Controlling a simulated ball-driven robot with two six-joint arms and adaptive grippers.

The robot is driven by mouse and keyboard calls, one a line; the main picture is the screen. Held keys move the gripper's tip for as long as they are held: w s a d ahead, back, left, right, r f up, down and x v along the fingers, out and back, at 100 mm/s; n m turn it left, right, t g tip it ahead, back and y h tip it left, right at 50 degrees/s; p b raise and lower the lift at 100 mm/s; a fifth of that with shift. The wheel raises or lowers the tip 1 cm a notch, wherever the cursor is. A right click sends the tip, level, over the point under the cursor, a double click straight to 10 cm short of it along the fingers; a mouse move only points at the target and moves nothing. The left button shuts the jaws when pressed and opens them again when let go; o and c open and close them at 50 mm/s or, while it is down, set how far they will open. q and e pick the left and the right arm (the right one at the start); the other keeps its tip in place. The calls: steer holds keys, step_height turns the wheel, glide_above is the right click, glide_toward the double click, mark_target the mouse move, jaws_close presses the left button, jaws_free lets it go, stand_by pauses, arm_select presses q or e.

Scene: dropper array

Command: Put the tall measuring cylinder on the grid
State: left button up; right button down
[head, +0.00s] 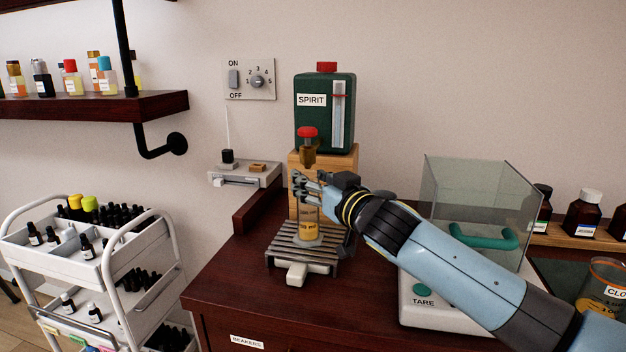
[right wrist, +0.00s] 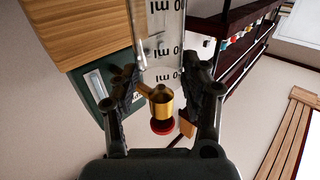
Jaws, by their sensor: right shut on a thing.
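My left gripper is not in view.
The spirit tank (head: 313,125) stands on a wooden block behind the grid. A balance with a glass shield (head: 478,200) stands to the right, near my right arm. A white trolley (head: 95,262) with small bottles is at left. The bench's front left is clear.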

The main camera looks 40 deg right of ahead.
steer(key=c, duration=0.6)
jaws_free()
steer(key=shift+c, duration=0.2)
steer(key=s+a+b, duration=0.1)
steer(key=s+b, duration=0.3)
steer(key=s, duration=0.8)
steer(key=shift+b, duration=0.35)
